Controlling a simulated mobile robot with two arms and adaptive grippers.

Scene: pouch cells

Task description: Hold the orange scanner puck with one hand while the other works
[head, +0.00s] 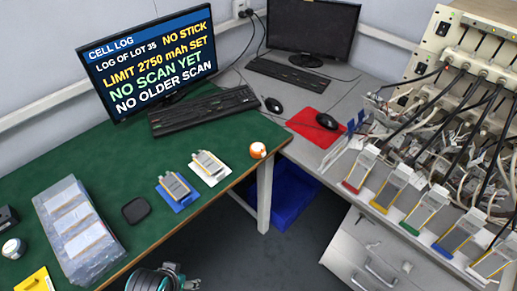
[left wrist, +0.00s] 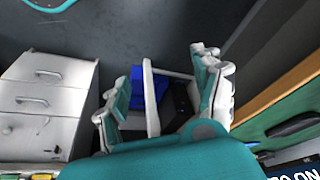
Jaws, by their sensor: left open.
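The orange scanner puck (head: 258,150), orange with a white top, sits on the green table near its right edge. My left gripper (left wrist: 160,92) shows in the left wrist view with its two fingers spread apart and nothing between them. Behind the fingers are the floor, a table leg and a blue bin. The puck does not show in the left wrist view. A teal and dark part of my own arm shows at the bottom of the head view, apart from the puck. My right gripper is not identifiable in either view.
Pouch cells lie on a blue holder (head: 187,202) and a white holder (head: 222,178). A dark square pad (head: 136,210) and a clear box (head: 65,255) are to the left. A keyboard (head: 203,111) and the cell log monitor (head: 152,58) stand behind. A blue bin (head: 290,196) is below.

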